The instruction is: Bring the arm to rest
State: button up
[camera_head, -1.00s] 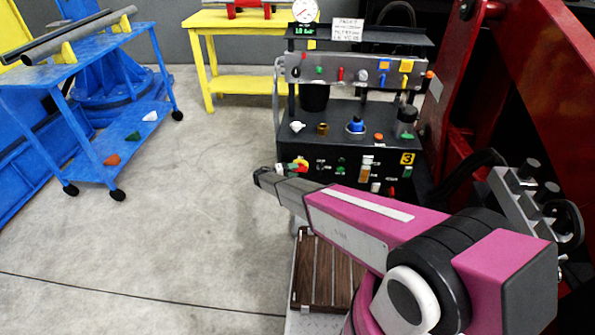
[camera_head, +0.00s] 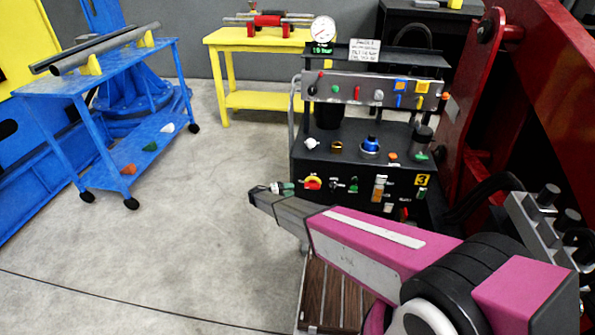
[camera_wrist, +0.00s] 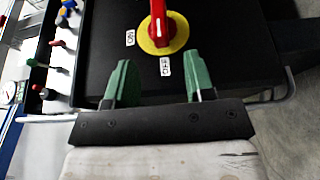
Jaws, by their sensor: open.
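My gripper (camera_wrist: 157,88) shows in the wrist view with its two green fingers apart and nothing between them. In that view a red rotary handle on a yellow disc (camera_wrist: 165,40) sits on a black panel beyond the fingertips, apart from them as far as I can see. In the head view my magenta arm reaches from the lower right toward the left, and my gripper (camera_head: 283,188) is small at its end, just left of the same red and yellow switch (camera_head: 313,183) on the black console.
The black console (camera_head: 340,222) carries knobs, levers and a gauge (camera_head: 323,29). A blue cart (camera_head: 120,165) with pipes stands left. A yellow table (camera_head: 262,100) stands behind. A red frame (camera_head: 480,110) rises at right. A slatted wooden platform (camera_head: 332,295) lies below my arm. Floor at left is clear.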

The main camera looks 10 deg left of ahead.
jog(key=s+d+r+m+g+y, duration=0.1)
jog(key=s+d+r+g+y, duration=0.2)
jog(key=d, duration=0.6)
jog(key=s+d+r+g+y, duration=0.1)
jog(key=s+d+r+g, duration=0.15)
jog(key=d+r, duration=0.45)
jog(key=s+d+r+m+g+y, duration=0.1)
jog(key=s+d+r+g+y, duration=0.15)
jog(key=d, duration=0.75)
jog(key=s+d+r+m+t+y, duration=0.1)
jog(key=s+d+r+m+y, duration=0.1)
jog(key=s+d+r+y, duration=0.8)
jog(key=s+d+r, duration=0.3)
jog(key=s+r, duration=0.1)
jog(key=s, duration=0.3)
jog(key=shift+d+m, duration=0.15)
jog(key=shift+m, duration=0.15)
